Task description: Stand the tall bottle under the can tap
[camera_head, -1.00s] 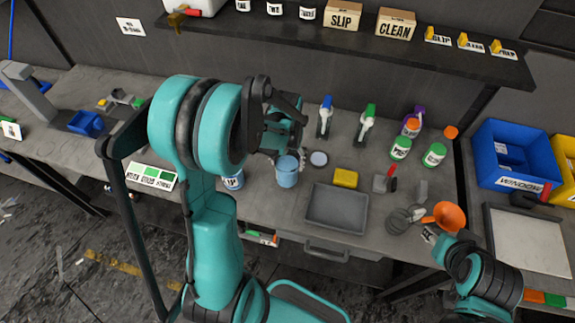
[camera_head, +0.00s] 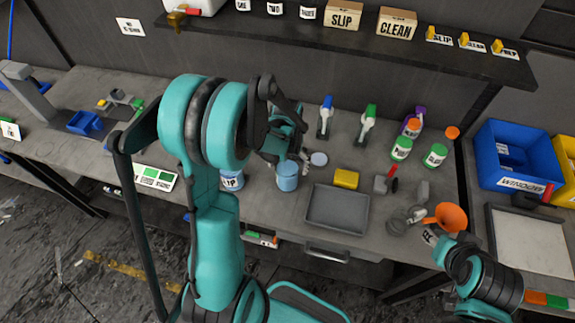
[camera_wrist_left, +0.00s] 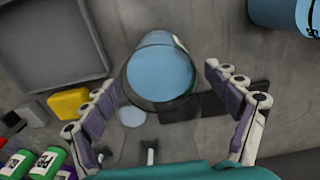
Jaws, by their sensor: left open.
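A clear, round vessel with blue contents (camera_head: 287,177) stands on the bench under my left gripper (camera_head: 287,155). In the left wrist view the vessel (camera_wrist_left: 160,75) shows between the spread fingers of my left gripper (camera_wrist_left: 163,72), with gaps on both sides. I cannot tell for sure whether it is the tall bottle. A second blue vessel with a white label (camera_head: 232,181) stands left of it, partly behind my arm. The white can (camera_head: 205,6) is on the shelf at top left, its tap (camera_head: 178,18) over the edge. My right gripper is not clearly visible at lower right.
A grey tray (camera_head: 337,228), a yellow block (camera_head: 346,179) and a round lid (camera_head: 319,159) lie nearby. Spray bottles (camera_head: 326,120) and green bottles (camera_head: 401,149) stand behind. An orange funnel (camera_head: 451,217) and blue bin (camera_head: 515,155) are right. The shelf (camera_head: 350,36) overhangs the back.

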